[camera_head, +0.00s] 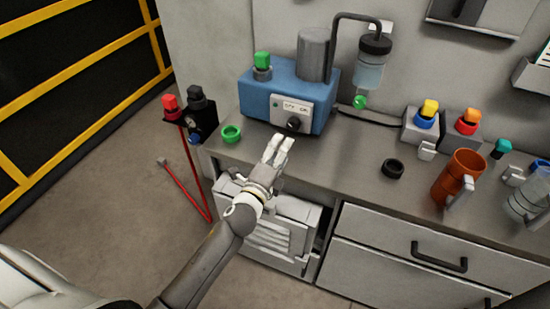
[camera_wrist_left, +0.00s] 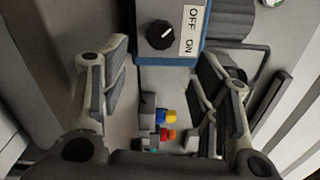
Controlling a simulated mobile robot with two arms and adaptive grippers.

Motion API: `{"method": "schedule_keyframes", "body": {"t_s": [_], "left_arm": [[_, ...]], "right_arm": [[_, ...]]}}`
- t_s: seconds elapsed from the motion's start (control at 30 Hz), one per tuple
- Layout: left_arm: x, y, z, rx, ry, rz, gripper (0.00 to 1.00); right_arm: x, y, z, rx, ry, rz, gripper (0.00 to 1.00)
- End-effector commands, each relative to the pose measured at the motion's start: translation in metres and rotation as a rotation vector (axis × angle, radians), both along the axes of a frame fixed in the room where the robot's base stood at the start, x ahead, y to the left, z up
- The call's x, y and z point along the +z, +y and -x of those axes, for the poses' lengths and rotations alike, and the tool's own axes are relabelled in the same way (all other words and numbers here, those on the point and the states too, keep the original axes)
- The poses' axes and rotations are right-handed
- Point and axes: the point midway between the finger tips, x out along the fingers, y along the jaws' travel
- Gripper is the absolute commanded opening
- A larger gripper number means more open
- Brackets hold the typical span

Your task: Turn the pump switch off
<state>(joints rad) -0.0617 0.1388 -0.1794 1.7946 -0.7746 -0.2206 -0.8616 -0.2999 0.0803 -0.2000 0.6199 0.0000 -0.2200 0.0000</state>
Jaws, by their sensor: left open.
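The blue pump unit (camera_head: 270,99) stands at the back left of the bench. Its round black switch knob (camera_head: 294,123) sits on a pale front plate. In the left wrist view the knob (camera_wrist_left: 160,35) is at the upper middle, beside a white label (camera_wrist_left: 189,30) reading OFF and ON. A pale pointer mark shows on the knob; I cannot tell surely which word it points at. My left gripper (camera_head: 281,143) is open and empty in front of the pump, short of the knob. The knob lies between its fingers (camera_wrist_left: 160,75) in the wrist view, apart from them. My right gripper is not in view.
A green ring (camera_head: 231,133) lies left of the gripper and a black ring (camera_head: 392,168) to the right. An orange mug (camera_head: 459,177) stands further right. A glass jar (camera_head: 369,70) on a bent pipe hangs right of the pump. Drawers (camera_head: 400,250) are below.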

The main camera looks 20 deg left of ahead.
Motion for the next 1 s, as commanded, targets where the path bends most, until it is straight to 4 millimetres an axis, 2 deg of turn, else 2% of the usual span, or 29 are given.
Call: {"method": "schedule_keyframes", "body": {"t_s": [0.1, 0.23, 0.83, 1.0], "left_arm": [[-0.001, 0.001, 0.016, 0.000, 0.002, 0.000, 0.56], [0.000, 0.001, 0.025, 0.000, 0.001, 0.000, 0.56], [0.000, 0.001, 0.029, 0.001, 0.000, 0.002, 0.56], [-0.008, 0.014, 0.039, 0.061, 0.058, 0.110, 0.56]], "right_arm": [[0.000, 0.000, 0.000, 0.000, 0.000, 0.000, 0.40], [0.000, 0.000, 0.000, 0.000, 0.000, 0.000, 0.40], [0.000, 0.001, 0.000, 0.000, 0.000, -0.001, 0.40], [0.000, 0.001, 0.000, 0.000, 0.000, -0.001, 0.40]]}}
